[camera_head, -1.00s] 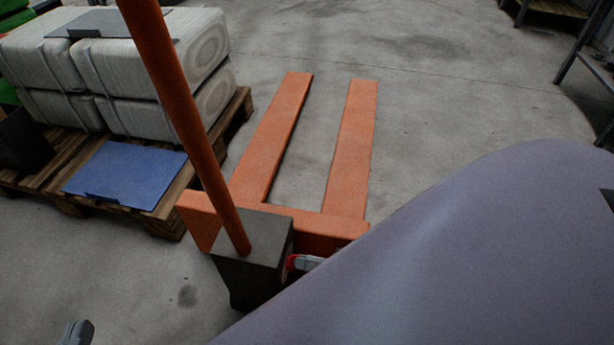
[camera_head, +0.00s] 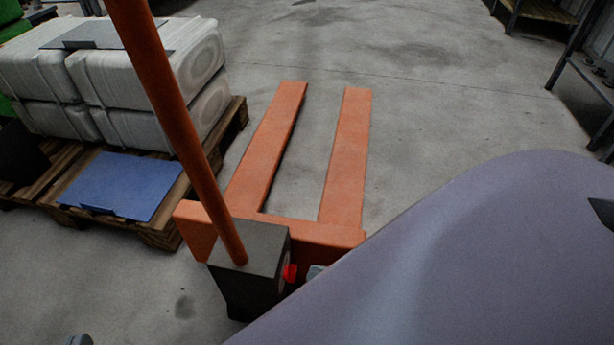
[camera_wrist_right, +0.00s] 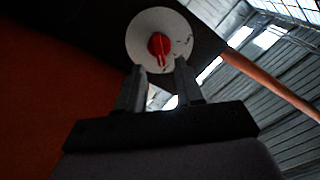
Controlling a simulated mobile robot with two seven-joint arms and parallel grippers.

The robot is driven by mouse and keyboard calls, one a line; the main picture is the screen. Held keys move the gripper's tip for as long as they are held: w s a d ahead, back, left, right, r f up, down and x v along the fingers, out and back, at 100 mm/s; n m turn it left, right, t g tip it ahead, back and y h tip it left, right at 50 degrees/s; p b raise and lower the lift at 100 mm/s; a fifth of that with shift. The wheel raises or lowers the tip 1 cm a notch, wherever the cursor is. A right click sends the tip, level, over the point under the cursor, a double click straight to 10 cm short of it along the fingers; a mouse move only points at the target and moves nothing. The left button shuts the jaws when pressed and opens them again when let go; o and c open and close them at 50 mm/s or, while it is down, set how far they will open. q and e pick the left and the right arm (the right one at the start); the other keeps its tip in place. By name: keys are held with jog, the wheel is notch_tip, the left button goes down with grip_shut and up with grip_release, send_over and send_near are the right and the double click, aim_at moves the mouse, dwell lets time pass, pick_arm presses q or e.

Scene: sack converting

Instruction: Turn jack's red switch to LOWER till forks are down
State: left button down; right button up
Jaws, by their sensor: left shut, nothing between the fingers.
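The orange pallet jack (camera_head: 345,160) stands on the floor with both forks pointing away, low over the concrete; any gap beneath them is hard to judge. Its red switch (camera_head: 290,272) is on the right side of the dark box (camera_head: 250,250) at the handle's foot. In the right wrist view the red switch (camera_wrist_right: 160,46) sits on a round white dial (camera_wrist_right: 142,27); no lettering is readable. My right gripper (camera_wrist_right: 160,68) is open and empty, its fingertips just short of the switch. My left gripper (camera_head: 79,340) is shut, barely showing at the bottom left edge.
A wooden pallet (camera_head: 160,232) with stacked white sacks (camera_head: 150,65) and a blue sheet (camera_head: 125,185) stands close on the left of the jack. My right arm covers the lower right. The floor beyond the forks is clear. A metal rack (camera_head: 585,75) stands at far right.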

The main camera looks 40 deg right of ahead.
jog(key=shift+v, duration=1.7)
jog(key=shift+r, duration=0.1)
